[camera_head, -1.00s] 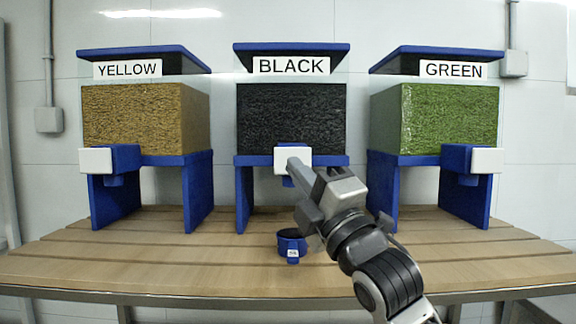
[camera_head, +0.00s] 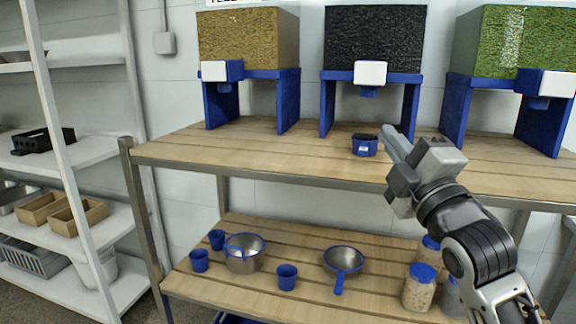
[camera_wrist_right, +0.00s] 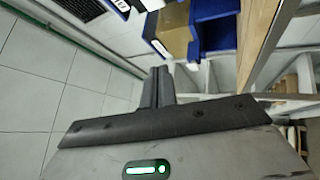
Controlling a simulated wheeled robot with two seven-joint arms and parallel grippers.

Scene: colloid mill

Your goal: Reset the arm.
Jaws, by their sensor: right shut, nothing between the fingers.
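My right gripper (camera_head: 392,140) is shut and empty in the head view, its arm coming in from the lower right. It is raised in front of the table's upper top (camera_head: 230,148), with its tips just right of a small blue cup (camera_head: 364,146) with a white label. I cannot tell from this view how far apart they are in depth. In the right wrist view the two fingers (camera_wrist_right: 158,88) are together with nothing between them. My left gripper is not in view.
Dispensers with yellow (camera_head: 249,38), black (camera_head: 374,40) and green (camera_head: 515,42) contents stand on blue legs. The lower shelf holds blue cups, a pot (camera_head: 245,255), a strainer (camera_head: 343,262) and jars (camera_head: 420,288). A white rack (camera_head: 88,205) stands at left.

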